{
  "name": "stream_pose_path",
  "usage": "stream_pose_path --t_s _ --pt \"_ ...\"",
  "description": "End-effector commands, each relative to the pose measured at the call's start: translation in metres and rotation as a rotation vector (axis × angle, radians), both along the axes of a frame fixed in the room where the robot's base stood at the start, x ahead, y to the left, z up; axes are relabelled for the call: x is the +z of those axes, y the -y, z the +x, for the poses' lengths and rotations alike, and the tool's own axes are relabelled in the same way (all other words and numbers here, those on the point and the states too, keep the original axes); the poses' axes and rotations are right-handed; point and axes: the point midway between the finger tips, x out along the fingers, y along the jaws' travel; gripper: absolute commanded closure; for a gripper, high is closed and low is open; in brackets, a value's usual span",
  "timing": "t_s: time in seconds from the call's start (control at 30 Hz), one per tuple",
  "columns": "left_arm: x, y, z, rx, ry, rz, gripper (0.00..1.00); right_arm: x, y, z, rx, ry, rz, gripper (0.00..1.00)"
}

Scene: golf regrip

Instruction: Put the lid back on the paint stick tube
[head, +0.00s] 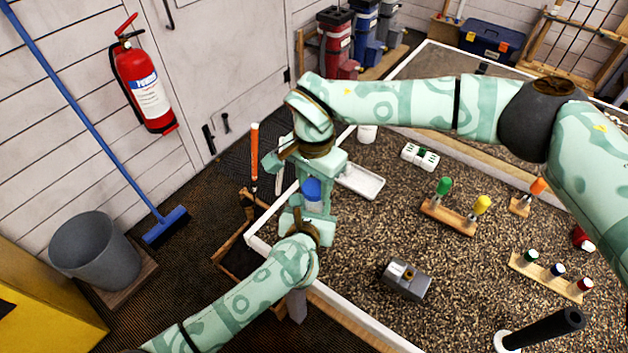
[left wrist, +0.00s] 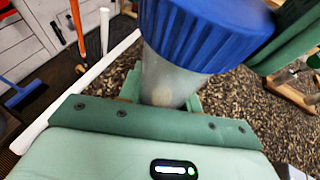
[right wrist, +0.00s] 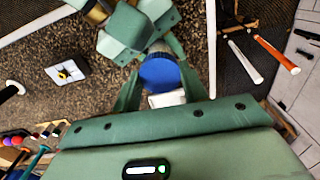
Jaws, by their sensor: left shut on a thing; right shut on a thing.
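The ribbed blue lid (head: 312,188) is between the fingers of my right gripper (head: 313,178), which comes from above and is shut on it. The pale translucent tube (left wrist: 168,82) stands upright in my left gripper (head: 310,213), which is shut on it from below. In the left wrist view the lid (left wrist: 205,32) sits at the tube's top end with no clear gap. I cannot tell whether it is fully seated. The lid (right wrist: 160,74) also shows between my right fingers in the right wrist view. The fingers hide part of the tube.
Both grippers are above the left edge of the speckled tabletop (head: 345,260). A white tray (head: 360,181) lies just right of them. Racks with coloured handles (head: 450,215) and a grey block (head: 405,281) stand farther right. A bin (head: 95,250) is on the floor at left.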

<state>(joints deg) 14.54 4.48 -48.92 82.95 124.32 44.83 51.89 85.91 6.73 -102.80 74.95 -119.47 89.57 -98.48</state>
Motion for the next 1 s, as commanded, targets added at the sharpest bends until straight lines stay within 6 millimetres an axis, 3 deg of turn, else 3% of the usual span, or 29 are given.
stream_pose_path --t_s 0.17,0.4,0.5,0.63,0.9,0.93,1.0 --pt "-0.0002 -0.0002 0.0 0.0 0.0 0.0 1.0 0.0001 0.0002 0.0004 -0.377 0.002 -0.002 0.85" --pt "-0.0002 -0.0002 0.0 0.0 0.0 0.0 1.0 -0.0005 0.0 0.0002 -1.076 0.001 -0.001 0.85" --pt "-0.0002 -0.0001 -0.0001 0.0 0.0 0.0 1.0 -0.0006 -0.0001 0.0002 -1.26 0.0 0.0 0.85" --pt "-0.0003 0.0 -0.0001 0.0 0.0 0.0 1.0 -0.0007 -0.0001 0.0002 -1.369 0.0 0.0 0.85" --pt "-0.0002 0.0 -0.0002 0.0 -0.001 0.0 1.0 -0.0006 -0.0001 0.0002 -1.38 0.0 0.0 0.85" --pt "-0.0002 0.0 -0.0002 0.0 -0.001 0.0 1.0 -0.0006 -0.0001 0.0002 -1.379 0.0 0.0 0.52" --pt "-0.0003 0.0001 -0.0003 0.0 -0.001 0.0 1.0 -0.0006 -0.0001 0.0001 -1.379 0.0 -0.001 0.36"
